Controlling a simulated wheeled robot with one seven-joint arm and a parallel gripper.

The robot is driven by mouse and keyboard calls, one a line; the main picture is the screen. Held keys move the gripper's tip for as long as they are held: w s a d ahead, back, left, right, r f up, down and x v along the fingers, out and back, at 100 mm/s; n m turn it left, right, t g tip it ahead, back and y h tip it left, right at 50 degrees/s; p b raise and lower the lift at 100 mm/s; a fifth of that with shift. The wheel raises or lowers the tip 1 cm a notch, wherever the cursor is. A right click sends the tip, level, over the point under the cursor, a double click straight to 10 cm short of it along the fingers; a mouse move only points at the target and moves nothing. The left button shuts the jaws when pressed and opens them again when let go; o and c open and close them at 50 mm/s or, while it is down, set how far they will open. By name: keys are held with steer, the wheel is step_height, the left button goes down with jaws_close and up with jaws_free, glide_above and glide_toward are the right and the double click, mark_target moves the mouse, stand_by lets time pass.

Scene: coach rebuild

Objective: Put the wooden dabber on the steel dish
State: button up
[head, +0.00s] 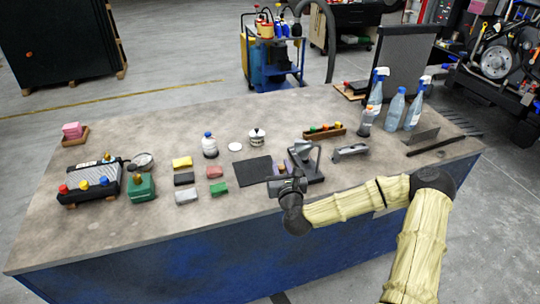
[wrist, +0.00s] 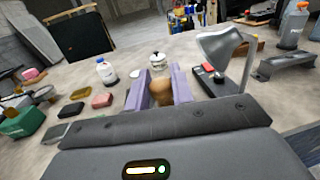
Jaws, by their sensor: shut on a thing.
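My gripper (head: 281,172) is over the front middle of the bench, beside a grey desk lamp. In the wrist view its two purple fingers (wrist: 160,92) are closed around the wooden dabber (wrist: 161,93), a tan rounded piece. The dabber's lower part is hidden by the gripper body. In the head view the dabber shows only as a small brown spot between the fingers. The steel dish (head: 143,159), round and shallow, lies on the left of the bench, behind a green box and well left of my gripper. I cannot tell whether it holds anything.
Between gripper and dish lie a black mat (head: 253,171), several coloured blocks (head: 182,162) and a white bottle (head: 210,145). A lidded pot (head: 257,137) stands behind the mat. The grey lamp (head: 305,160) is close on the right. Spray bottles (head: 395,109) stand at the back right.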

steer(key=s+d+f+b, duration=0.3)
steer(key=s+f, duration=0.1)
steer(key=f, duration=0.4)
steer(key=s+d+f+m+h+b, duration=0.1)
steer(key=s+d+f+b, duration=0.2)
steer(key=f, duration=0.4)
steer(key=s+d+f+h+b, duration=0.1)
steer(key=s+d+f+b, duration=0.2)
steer(key=f, duration=0.5)
steer(key=shift+s+f+m+b, duration=0.35)
steer(key=shift+s+b, duration=0.15)
steer(key=shift+s, duration=0.35)
steer(key=shift+d, duration=0.1)
